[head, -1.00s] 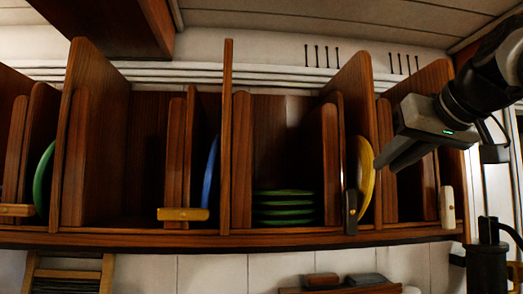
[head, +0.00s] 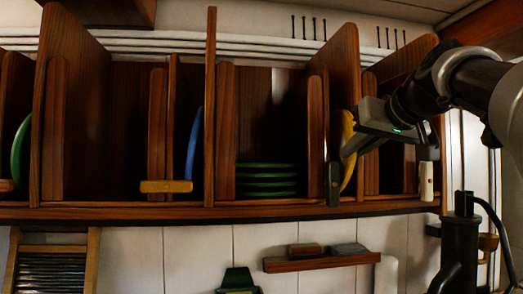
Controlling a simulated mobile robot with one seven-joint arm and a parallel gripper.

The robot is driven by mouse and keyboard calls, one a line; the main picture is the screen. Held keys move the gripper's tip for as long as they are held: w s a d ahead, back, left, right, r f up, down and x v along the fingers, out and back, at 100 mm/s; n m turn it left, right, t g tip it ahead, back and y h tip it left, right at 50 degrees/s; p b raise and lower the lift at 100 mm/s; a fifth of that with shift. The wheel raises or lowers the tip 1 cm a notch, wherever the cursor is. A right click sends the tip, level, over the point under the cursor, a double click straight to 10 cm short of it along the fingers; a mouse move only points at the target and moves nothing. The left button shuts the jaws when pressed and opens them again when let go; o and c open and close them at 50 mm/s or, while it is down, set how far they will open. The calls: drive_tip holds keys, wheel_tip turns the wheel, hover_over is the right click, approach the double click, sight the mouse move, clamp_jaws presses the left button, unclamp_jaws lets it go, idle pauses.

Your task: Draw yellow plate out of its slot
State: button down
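The yellow plate (head: 348,177) stands on edge in a narrow slot of the wooden rack, at the right of the head view. A dark upright catch (head: 333,184) is at the slot's front left and does not cross the plate. My gripper (head: 346,155) is at the plate's upper front edge, its fingers pointing down and left. A finger overlaps the plate in the picture and hides part of it. I cannot tell whether the fingers touch or straddle the rim.
Green plates (head: 267,180) lie stacked in the middle bay. Tall rack dividers (head: 344,67) flank the slots. A small shelf (head: 321,262) is below; a dark post (head: 461,240) stands at right.

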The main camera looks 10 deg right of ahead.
drive_tip(key=shift+r, duration=0.35)
drive_tip(key=shift+r+p, duration=0.95)
drive_tip(key=shift+p, duration=0.2)
drive_tip(key=s+b, duration=0.4)
drive_tip(key=s, duration=1.8)
drive_tip(key=shift+d, duration=0.4)
idle(0.8)
